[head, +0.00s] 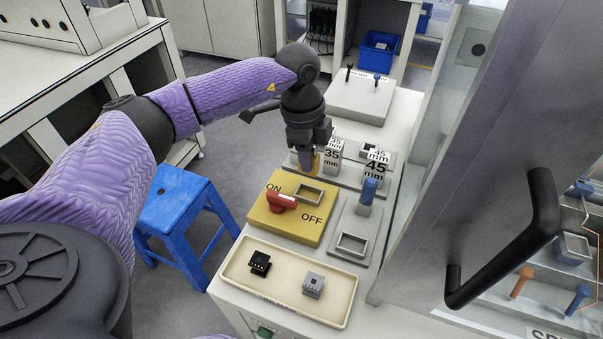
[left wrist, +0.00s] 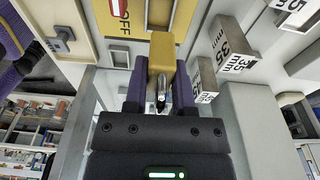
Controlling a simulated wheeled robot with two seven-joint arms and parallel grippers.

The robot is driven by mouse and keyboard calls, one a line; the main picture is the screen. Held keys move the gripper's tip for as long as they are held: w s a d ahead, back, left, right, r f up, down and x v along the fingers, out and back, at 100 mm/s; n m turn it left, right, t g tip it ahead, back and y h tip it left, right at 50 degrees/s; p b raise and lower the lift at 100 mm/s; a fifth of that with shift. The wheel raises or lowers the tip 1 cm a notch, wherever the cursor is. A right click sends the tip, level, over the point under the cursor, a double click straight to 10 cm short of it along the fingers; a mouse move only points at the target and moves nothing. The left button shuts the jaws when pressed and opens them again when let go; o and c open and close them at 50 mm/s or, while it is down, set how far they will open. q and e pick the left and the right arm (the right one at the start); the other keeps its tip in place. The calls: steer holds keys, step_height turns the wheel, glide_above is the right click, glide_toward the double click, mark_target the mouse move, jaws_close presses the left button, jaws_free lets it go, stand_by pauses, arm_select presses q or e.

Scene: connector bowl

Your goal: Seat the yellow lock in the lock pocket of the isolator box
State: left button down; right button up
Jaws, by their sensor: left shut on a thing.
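The yellow isolator box (head: 262,222) sits on the bench, with a red rotary switch (head: 282,202) between ON and OFF. Its lock pocket (head: 309,195), a grey rectangular frame, looks empty. My left gripper (head: 307,158) points down just behind the box's far edge and is shut on the yellow lock (head: 316,162). In the left wrist view the lock (left wrist: 162,50) is between the purple fingers, its metal shackle (left wrist: 161,95) towards the gripper. The box (left wrist: 119,30) shows beyond it. The lock is apart from the pocket. My right gripper is not in view.
A blue peg (head: 369,190) and a grey square frame (head: 352,243) are right of the box. A cream tray (head: 240,283) holds two connectors in front. A black-handled door (head: 500,130) bounds the right.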

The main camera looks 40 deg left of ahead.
arm_select(q)
steer(key=shift+s+d+f, duration=0.15)
steer(key=shift+d+f, duration=0.05)
steer(key=shift+f, duration=1.35)
step_height(320, 180, down, 4)
steer(key=shift+f+b, duration=0.2)
steer(key=shift+b, duration=0.9)
steer(key=shift+r, duration=0.2)
steer(key=shift+f, duration=0.1)
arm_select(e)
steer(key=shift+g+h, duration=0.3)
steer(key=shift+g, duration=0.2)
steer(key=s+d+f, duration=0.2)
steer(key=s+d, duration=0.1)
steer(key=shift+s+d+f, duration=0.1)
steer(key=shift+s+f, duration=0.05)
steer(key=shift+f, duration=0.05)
